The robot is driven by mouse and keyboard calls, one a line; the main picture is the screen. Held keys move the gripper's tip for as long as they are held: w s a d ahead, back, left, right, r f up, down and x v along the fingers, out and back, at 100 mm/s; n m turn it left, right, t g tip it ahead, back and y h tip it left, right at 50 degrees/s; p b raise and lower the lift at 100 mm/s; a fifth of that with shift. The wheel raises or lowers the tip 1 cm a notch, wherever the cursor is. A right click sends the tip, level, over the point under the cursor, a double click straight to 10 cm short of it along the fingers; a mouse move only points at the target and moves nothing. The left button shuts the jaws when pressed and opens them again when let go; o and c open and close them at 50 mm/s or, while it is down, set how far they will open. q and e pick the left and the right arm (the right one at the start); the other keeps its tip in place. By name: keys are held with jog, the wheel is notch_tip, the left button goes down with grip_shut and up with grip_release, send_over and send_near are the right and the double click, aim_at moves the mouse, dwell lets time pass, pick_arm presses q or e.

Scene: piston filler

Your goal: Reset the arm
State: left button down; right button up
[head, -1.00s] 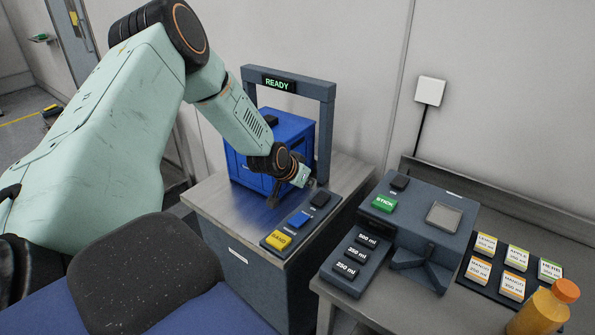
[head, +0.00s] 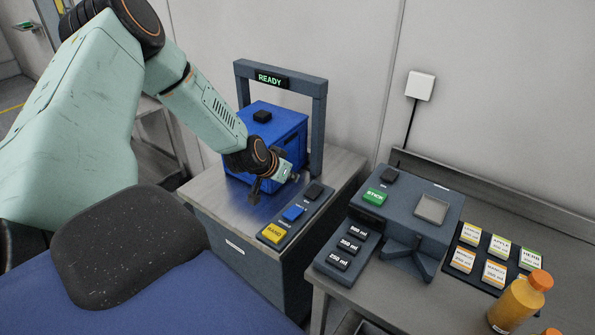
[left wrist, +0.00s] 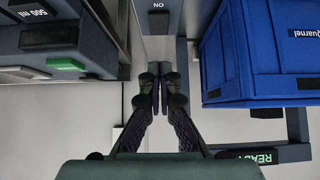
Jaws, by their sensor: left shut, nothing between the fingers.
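My left arm comes in from the left, and its gripper (head: 256,190) hangs above the front of the grey metal cabinet top, in front of the blue box. In the left wrist view the fingers (left wrist: 160,90) are together with nothing between them. The blue box (head: 262,128) stands on the cabinet under a dark arch frame with a lit READY sign (head: 270,78); it also fills the right of the left wrist view (left wrist: 260,50). My right gripper is not in view.
A button panel (head: 298,212) with yellow BAND, blue and black keys lies at the cabinet's front right edge. A filler unit (head: 437,240) with a green STICK key and ml buttons stands on the right bench. Label cards and an orange bottle (head: 515,305) are further right.

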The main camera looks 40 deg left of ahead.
pick_arm(q)
jog(key=s+d+f+g+h, duration=0.1)
jog(key=s+d+f+g, duration=0.1)
jog(key=s+d+f, duration=0.45)
jog(key=s+d+f+g+h, duration=0.1)
jog(key=s+d+f+g, duration=0.15)
jog(key=s+d, duration=0.75)
jog(key=s+d+f+g, duration=0.15)
jog(key=s+d, duration=0.25)
jog(key=s, duration=0.5)
jog(key=s+d+f+g, duration=0.1)
jog(key=s+d+g, duration=0.25)
jog(key=s, duration=0.55)
notch_tip(320, 180, down, 22)
jog(key=y+b, duration=0.1)
jog(key=b, duration=2.1)
jog(key=shift+s+d+r+m+t, duration=0.15)
jog(key=shift+s+d+m+t, duration=0.1)
jog(key=shift+d+m+t, duration=0.15)
